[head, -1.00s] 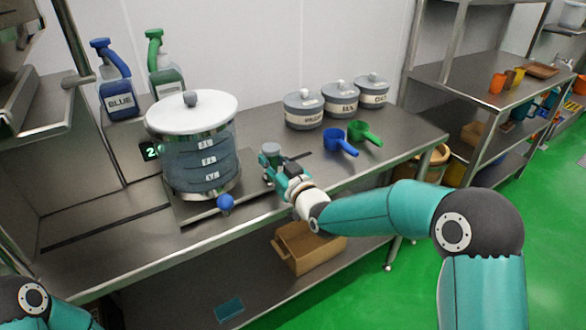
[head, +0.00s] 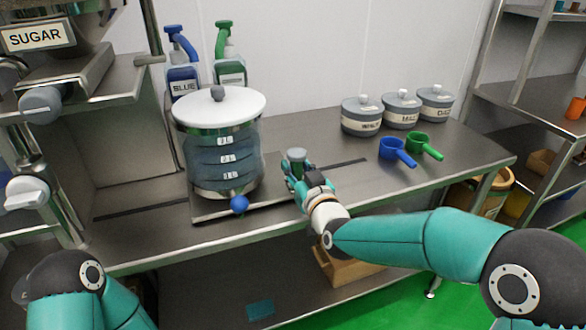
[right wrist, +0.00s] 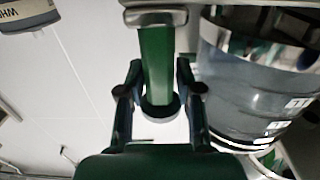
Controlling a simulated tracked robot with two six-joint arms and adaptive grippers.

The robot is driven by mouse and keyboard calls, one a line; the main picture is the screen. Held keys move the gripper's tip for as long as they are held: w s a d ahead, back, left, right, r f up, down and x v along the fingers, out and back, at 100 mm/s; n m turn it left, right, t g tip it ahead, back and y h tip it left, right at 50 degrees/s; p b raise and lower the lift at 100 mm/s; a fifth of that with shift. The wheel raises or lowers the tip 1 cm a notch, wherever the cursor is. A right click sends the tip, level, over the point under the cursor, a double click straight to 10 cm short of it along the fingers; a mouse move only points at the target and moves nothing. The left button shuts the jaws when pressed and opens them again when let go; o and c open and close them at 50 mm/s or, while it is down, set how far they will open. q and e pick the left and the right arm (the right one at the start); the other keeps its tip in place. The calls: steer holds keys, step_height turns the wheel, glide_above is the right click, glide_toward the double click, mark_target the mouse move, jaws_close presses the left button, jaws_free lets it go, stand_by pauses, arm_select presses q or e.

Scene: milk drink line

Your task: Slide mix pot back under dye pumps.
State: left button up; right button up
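The mix pot (head: 222,160) is a clear vessel with a white lid and level labels, standing on a metal sliding plate (head: 268,198) on the steel bench. A post handle with a grey cap (head: 296,155) rises at the plate's right side. My right gripper (head: 297,172) is around this handle; in the right wrist view its fingers close on both sides of the green post (right wrist: 156,60), with the pot at the right. The blue dye pump (head: 184,75) and green dye pump (head: 229,68) stand behind the pot. My left arm shows at lower left; its gripper is out of view.
A groove (head: 345,163) runs along the bench right of the handle. Lidded jars (head: 361,118), a blue scoop (head: 392,150) and a green scoop (head: 424,146) sit farther right. The sugar dispenser (head: 40,38) stands at left. Bench left of the plate is bare.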

steer(key=shift+o, duration=0.9)
steer(key=shift+r, duration=0.1)
steer(key=v, duration=1.2)
